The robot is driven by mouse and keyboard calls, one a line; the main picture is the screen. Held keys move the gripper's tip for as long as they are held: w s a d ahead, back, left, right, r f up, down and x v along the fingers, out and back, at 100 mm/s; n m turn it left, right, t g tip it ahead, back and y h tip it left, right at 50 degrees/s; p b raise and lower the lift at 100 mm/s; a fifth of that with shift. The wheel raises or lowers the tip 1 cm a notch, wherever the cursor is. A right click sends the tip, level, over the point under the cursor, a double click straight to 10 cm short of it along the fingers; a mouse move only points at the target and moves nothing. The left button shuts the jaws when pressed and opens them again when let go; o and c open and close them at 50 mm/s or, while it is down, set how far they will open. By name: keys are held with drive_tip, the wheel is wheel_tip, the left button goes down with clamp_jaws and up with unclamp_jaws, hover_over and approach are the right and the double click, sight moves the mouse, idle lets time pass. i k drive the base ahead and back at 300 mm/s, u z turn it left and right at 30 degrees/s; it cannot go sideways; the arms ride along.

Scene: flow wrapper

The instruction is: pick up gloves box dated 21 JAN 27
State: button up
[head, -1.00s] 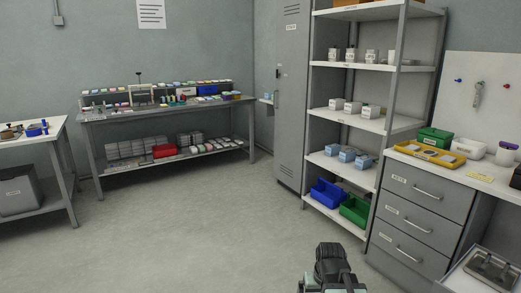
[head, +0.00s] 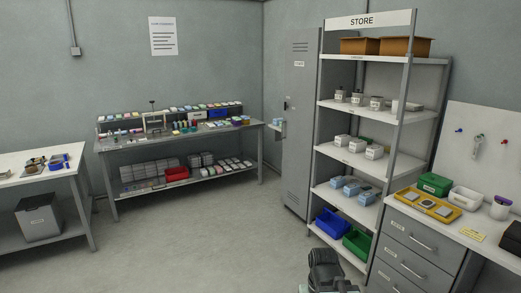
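Several small blue boxes (head: 353,188) sit on a lower shelf of the store rack. They may be glove boxes, but their labels and dates are too small to read. White boxes (head: 358,146) stand on the shelf above. My arm's dark end, with my gripper (head: 325,268), shows at the bottom edge, in front of and apart from the rack. Its fingers cannot be made out.
The rack has a STORE sign (head: 362,21), with a blue bin (head: 332,223) and a green bin (head: 358,243) at the bottom. A grey locker (head: 300,120) stands left of it, a drawer counter (head: 415,240) right. The floor (head: 220,235) at centre is clear.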

sight(351, 190)
drive_tip(key=u, duration=0.45)
drive_tip(key=i, duration=2.5)
drive_tip(key=z, duration=0.5)
drive_tip(key=i, duration=1.55)
drive_tip(key=z, duration=1.1)
drive_tip(key=i, duration=0.4)
drive_tip(key=z, duration=0.3)
drive_tip(key=k, duration=0.85)
drive_tip(key=z, duration=0.15)
drive_tip(key=i, duration=0.9)
drive_tip(key=u, duration=0.2)
drive_tip(key=k, duration=0.8)
drive_tip(key=z, duration=0.05)
